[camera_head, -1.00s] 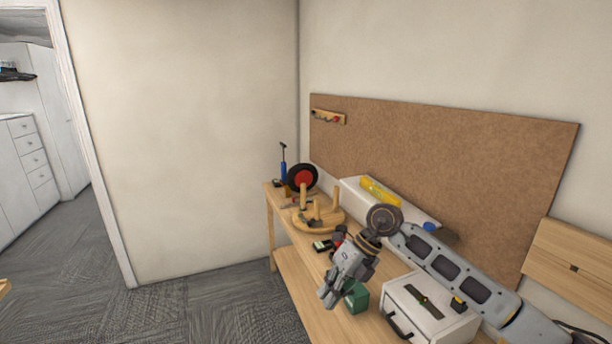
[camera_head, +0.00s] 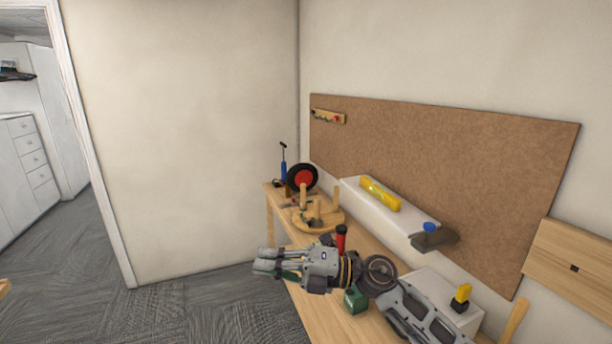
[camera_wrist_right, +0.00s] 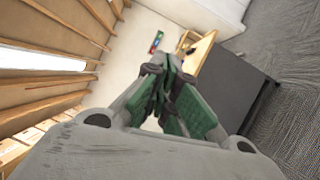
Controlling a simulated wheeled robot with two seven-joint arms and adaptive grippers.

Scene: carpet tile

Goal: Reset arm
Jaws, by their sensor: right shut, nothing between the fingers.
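My right gripper (camera_head: 266,265) is shut and empty. In the head view its arm comes in from the lower right across the workbench (camera_head: 372,246), and the fingers point left, past the bench's front edge. In the right wrist view the green-padded fingers (camera_wrist_right: 172,95) are closed together with nothing held. My left gripper is not in view.
The bench carries a round wooden piece with pegs (camera_head: 325,222), a black and red wheel (camera_head: 302,177), a green box (camera_head: 355,300) and a white shelf (camera_head: 400,222) with a yellow tool (camera_head: 380,194). Carpet floor (camera_head: 200,312) left of the bench is clear.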

